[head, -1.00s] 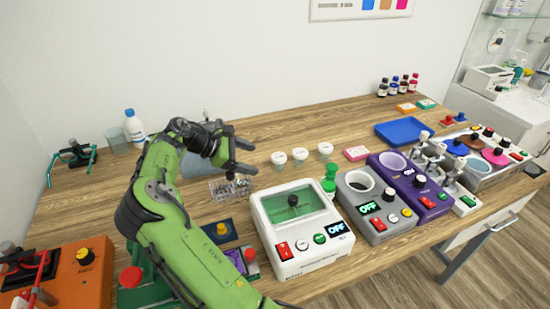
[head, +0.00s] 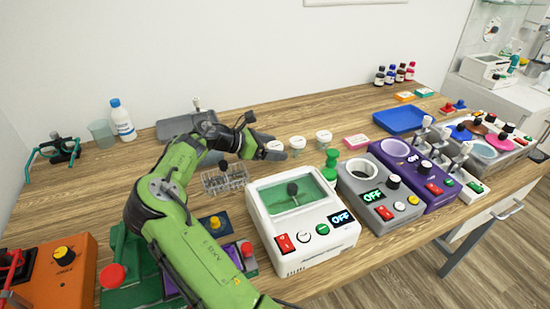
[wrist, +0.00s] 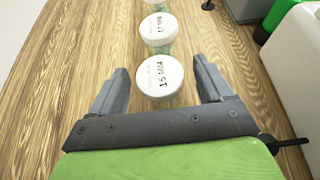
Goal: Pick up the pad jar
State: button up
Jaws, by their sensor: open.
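Three small clear jars with white lids stand in a row on the wooden bench. The left jar (head: 274,146), the middle jar (head: 297,142) and the right jar (head: 323,136) show in the head view. In the wrist view the nearest jar (wrist: 160,76) has a lid that seems to read "16 MM"; a second jar (wrist: 158,29) is behind it, and a third (wrist: 154,3) is cut by the top edge. I cannot tell which is called the pad jar. My gripper (wrist: 160,72) is open and empty, its fingers either side of the nearest jar in the picture. Contact is not visible.
A green stamp-like object (head: 330,166) and a white device with a green window (head: 303,232) stand right of and in front of the jars. A clear rack (head: 224,180) is to the left.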

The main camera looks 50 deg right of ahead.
aim_at(275, 145)
jog(key=shift+s+d+f, duration=0.25)
jog(key=shift+d, duration=0.2)
jog(key=c, duration=1.1)
jog(key=shift+o, duration=0.2)
notch_tip(275, 145, up, 10)
jog(key=p, duration=0.4)
jog(key=shift+r, duration=0.1)
